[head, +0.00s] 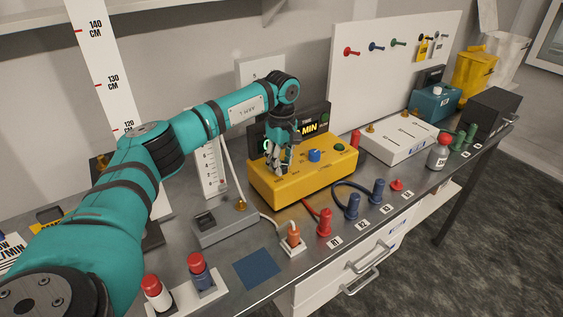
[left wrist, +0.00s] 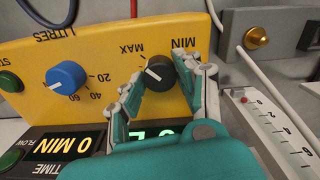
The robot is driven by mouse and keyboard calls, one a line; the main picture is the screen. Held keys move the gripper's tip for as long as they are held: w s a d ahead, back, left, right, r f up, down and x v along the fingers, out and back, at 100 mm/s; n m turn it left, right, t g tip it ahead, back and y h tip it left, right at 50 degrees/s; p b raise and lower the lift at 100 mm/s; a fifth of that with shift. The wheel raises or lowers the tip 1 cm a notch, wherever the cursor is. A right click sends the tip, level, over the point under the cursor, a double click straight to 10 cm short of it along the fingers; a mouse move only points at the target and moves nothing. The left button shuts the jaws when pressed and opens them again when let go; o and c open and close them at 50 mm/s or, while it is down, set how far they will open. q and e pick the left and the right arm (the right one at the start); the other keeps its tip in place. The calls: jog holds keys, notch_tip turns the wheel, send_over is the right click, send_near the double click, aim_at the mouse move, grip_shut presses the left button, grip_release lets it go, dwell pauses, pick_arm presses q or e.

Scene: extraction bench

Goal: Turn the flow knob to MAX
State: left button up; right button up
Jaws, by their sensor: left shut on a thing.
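The yellow control box (head: 318,178) stands on the bench in the head view. In the left wrist view its panel (left wrist: 100,28) appears upside down, with MIN and MAX printed beside a black knob (left wrist: 162,70). The knob's white mark lies on its left side in that view, the side where MAX is printed. My left gripper (left wrist: 170,80) has its fingers on either side of the black knob and is shut on it. In the head view the left gripper (head: 281,163) reaches down at the box's left end and hides the knob. My right gripper is not in view.
A blue knob (head: 314,155) marked LITRES and a green button (head: 339,147) sit beside the black knob. A dark display (head: 316,118) stands behind. A grey box (head: 224,224), red and blue plugs (head: 324,222) and a white unit (head: 399,143) surround the yellow box.

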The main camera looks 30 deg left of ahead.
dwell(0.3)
pick_arm(q)
jog(key=o, duration=1.1)
jog(key=shift+o, duration=0.2)
notch_tip(320, 180, up, 12)
